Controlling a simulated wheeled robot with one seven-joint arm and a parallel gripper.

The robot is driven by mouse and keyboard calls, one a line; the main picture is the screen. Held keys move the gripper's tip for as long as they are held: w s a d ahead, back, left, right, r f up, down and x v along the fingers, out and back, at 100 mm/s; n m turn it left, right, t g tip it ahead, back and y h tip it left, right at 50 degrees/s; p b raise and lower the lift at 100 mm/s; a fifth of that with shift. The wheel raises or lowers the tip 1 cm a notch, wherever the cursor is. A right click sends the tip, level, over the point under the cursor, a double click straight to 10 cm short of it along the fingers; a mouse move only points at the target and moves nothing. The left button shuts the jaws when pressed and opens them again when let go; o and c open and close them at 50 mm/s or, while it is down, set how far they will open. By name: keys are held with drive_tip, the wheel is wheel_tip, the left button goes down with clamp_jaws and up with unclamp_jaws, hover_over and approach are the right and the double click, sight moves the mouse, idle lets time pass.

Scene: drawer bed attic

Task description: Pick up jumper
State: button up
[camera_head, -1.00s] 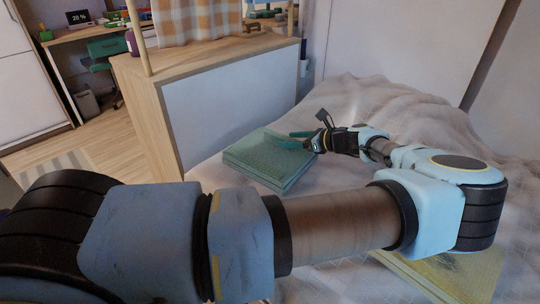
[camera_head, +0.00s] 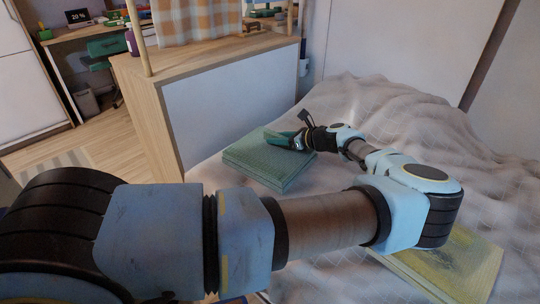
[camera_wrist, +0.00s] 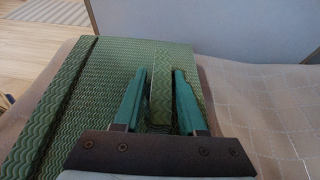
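A green folded knit item, which looks like the jumper (camera_head: 262,172), lies flat on the bed in the head view. In the wrist view the jumper (camera_wrist: 55,110) fills the left and middle, with a wavy knit pattern. My gripper (camera_head: 276,137) is over its far right part in the head view. In the wrist view my gripper (camera_wrist: 162,70) has its two teal fingers apart, on either side of a raised green strip or fold. Small gaps seem to show between the strip and the fingers. Whether the fingertips touch the cloth is hard to tell.
The rumpled pale bed cover (camera_head: 400,125) surrounds the jumper. A yellowish folded item (camera_head: 450,262) lies at the lower right, partly behind my arm. A wooden cabinet (camera_head: 230,95) with a pale side panel stands just beyond the jumper. A desk (camera_head: 75,35) is far left.

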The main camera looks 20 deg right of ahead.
clamp_jaws()
idle(1.0)
